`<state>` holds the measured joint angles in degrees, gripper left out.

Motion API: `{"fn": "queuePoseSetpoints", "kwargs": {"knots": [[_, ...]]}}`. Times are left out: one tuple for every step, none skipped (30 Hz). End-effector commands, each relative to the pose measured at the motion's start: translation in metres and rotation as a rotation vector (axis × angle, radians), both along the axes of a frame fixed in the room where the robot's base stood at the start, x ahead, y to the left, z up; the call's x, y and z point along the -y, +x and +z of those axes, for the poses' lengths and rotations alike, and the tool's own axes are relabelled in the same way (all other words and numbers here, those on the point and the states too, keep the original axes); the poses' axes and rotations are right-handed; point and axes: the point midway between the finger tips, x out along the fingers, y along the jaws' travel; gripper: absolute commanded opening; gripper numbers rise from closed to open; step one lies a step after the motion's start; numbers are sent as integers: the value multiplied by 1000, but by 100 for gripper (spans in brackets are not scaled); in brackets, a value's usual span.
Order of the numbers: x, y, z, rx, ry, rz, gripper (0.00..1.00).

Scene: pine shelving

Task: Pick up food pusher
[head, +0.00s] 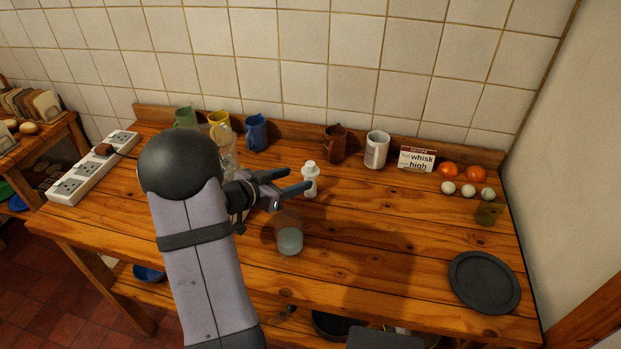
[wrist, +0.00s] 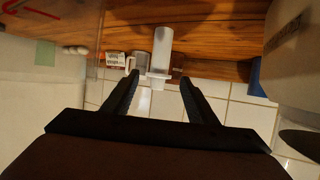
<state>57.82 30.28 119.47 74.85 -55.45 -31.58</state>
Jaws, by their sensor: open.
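The food pusher, which I take to be the small white cylinder with a flange and narrower top (head: 310,182), stands upright on the wooden table near the middle. In the wrist view the white pusher (wrist: 162,48) appears upside down, just beyond and between my fingertips. My gripper (head: 299,178) is open and empty, pointing right, close to the pusher's left side. In the wrist view my gripper (wrist: 159,78) has its two dark fingers spread, with the pusher's flange near the tips. I cannot tell whether a finger touches it.
A glass jar (head: 290,239) stands in front of the pusher. Blue (head: 256,133), brown (head: 335,144) and white (head: 376,150) mugs line the back. A sign (head: 417,159), tomatoes, eggs and a dark plate (head: 484,281) are right. A power strip (head: 92,168) lies left. The front centre-right is clear.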

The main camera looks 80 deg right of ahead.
Motion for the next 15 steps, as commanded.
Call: {"fn": "queuePoseSetpoints", "kwargs": {"knots": [[0, 1, -1, -1, 5, 5, 52], [0, 1, -2, -2, 7, 6, 52], [1, 0, -2, -3, 6, 6, 52], [2, 0, -2, -2, 6, 5, 52], [3, -1, -3, -2, 6, 5, 52], [5, -2, -3, -3, 5, 5, 52], [8, -3, -4, -3, 5, 4, 52], [10, -5, -5, -3, 5, 3, 52], [14, -8, -8, -4, 5, 1, 52], [18, -9, -9, -3, 5, 2, 52], [21, -11, -11, -3, 5, 2, 52], [27, -14, -13, -2, 5, 1, 52], [31, -16, -14, -2, 4, 2, 52], [34, -18, -17, -2, 6, 2, 52], [39, -20, -18, -2, 4, 2, 52]]}}
